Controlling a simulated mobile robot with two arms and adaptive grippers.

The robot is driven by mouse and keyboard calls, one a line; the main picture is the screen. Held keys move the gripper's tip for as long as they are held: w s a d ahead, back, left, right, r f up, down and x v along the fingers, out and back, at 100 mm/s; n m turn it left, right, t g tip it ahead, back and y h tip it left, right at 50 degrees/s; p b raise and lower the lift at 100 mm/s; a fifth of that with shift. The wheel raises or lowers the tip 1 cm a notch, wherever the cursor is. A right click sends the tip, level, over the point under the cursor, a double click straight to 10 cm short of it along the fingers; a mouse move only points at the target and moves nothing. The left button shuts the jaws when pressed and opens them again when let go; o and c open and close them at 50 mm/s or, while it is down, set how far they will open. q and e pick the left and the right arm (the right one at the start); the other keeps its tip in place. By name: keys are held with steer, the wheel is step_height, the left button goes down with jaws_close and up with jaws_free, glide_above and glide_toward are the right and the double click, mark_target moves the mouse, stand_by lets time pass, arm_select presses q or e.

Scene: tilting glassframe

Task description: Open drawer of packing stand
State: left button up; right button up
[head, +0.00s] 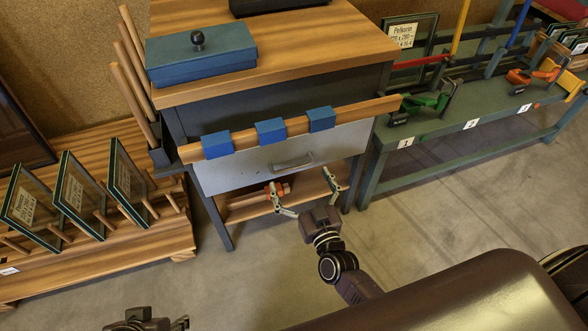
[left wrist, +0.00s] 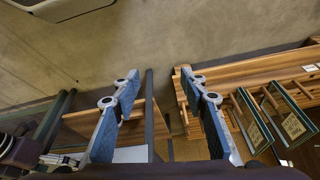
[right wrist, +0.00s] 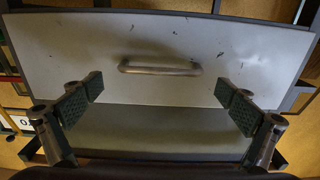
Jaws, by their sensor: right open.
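The packing stand (head: 300,62) has a wooden top and a grey drawer front (head: 235,175) with a bar handle (head: 293,162). The drawer front (right wrist: 80,50) and handle (right wrist: 160,68) show face-on in the right wrist view. I cannot tell if the drawer sits fully flush. My right gripper (head: 299,181) is open and empty in front of the drawer, below the handle in the head view. In the right wrist view its fingers (right wrist: 160,92) stand wide apart on both sides of the handle, not touching it. My left gripper (left wrist: 158,78) is open and empty, away from the drawer.
A wooden rail (head: 370,106) with three blue blocks runs across above the drawer. A blue lidded box (head: 200,62) sits on top. A rack of glass frames (head: 75,185) stands left; a green bench (head: 435,137) with clamps stands right. The floor in front is clear.

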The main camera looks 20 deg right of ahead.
mark_target(294, 167)
arm_select(q)
steer(key=shift+w+d+r+t+h+b, duration=0.1)
steer(key=shift+w+d+r+t, duration=0.25)
steer(key=shift+w, duration=0.5)
steer(key=shift+w+d+r+t+h+b, duration=0.15)
steer(key=shift+w+t, duration=0.3)
steer(key=shift+w, duration=0.45)
steer(key=shift+w+d+r+t+h+b, duration=0.15)
steer(key=shift+w+d+t, duration=0.2)
steer(key=shift+w, duration=0.5)
arm_select(e)
steer(key=shift+w, duration=2.2)
